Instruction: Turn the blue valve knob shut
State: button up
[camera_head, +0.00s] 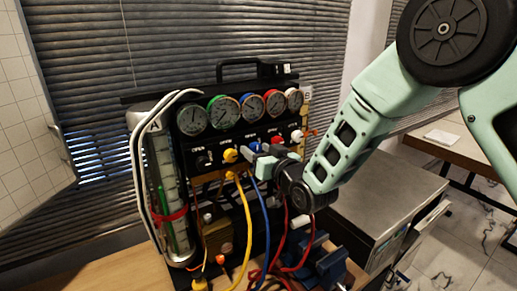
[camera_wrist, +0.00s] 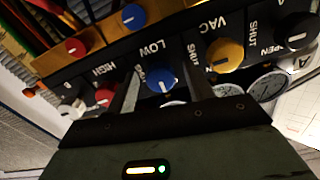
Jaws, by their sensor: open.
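The blue valve knob (camera_wrist: 160,78) shows in the wrist view between the two fingers of my gripper (camera_wrist: 163,66), beside the LOW label. My fingers are open, one on each side of it; I cannot tell whether either touches it. In the head view, my gripper (camera_head: 256,159) is at the front of the black gauge panel, and the blue knob (camera_head: 256,147) is partly hidden by the fingers. The exact angle of the knob's handle is hard to read.
The yellow knob (camera_wrist: 225,55) and red knob (camera_wrist: 105,95) flank the blue one closely. A black knob (camera_wrist: 297,30) and white knob (camera_wrist: 72,108) are farther out. Round gauges (camera_head: 251,105) sit above the row. Yellow and blue hoses (camera_head: 264,215) hang below.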

jog(key=shift+c, duration=0.2)
jog(key=c, duration=0.9)
jog(key=shift+f+b, duration=0.1)
jog(key=shift+b, duration=0.3)
jog(key=m+b, duration=1.4)
jog(key=b, duration=0.2)
jog(key=shift+m+b, duration=1)
jog(key=shift+m, duration=1)
